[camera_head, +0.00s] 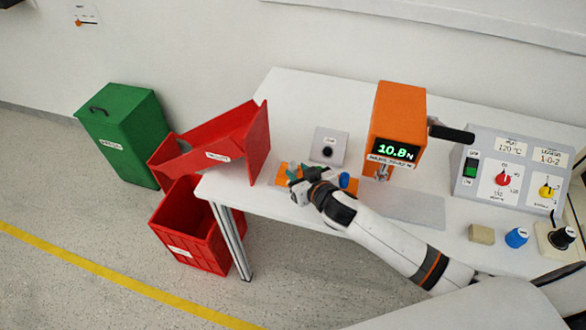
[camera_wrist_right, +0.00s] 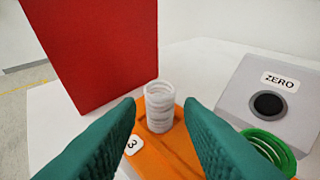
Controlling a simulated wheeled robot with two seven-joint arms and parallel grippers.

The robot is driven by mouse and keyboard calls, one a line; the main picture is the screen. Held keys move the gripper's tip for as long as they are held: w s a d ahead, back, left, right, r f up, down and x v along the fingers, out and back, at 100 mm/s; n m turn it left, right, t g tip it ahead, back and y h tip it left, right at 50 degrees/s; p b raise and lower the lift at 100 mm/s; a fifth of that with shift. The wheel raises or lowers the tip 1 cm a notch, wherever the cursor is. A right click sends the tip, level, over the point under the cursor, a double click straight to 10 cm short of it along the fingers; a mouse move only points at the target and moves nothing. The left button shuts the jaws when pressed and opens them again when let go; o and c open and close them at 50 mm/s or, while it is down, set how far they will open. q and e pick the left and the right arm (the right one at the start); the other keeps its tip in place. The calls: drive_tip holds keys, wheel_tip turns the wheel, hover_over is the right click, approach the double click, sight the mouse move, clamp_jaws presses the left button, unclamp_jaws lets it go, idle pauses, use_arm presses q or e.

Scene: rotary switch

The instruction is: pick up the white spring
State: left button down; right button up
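The white spring (camera_wrist_right: 159,105) stands upright on an orange tray (camera_wrist_right: 182,160) in the right wrist view, near a label marked 3. My right gripper (camera_wrist_right: 160,112) is open, with one green finger to each side of the spring in the picture. I cannot tell whether the spring is between the fingertips or just beyond them. In the head view my right gripper (camera_head: 291,172) is over the left part of the orange tray (camera_head: 282,177), and I cannot make out the white spring there. My left gripper is not in view.
A green spring (camera_wrist_right: 268,150) is right of the white one. A grey ZERO button box (camera_head: 329,146) stands behind the tray. A red chute (camera_head: 215,137) is at the left table edge. An orange press (camera_head: 398,112) with a 10.8 N display stands to the right.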

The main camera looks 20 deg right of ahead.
drive_tip(key=shift+x, duration=1.1)
clamp_jaws()
wheel_tip(320, 180, up, 10)
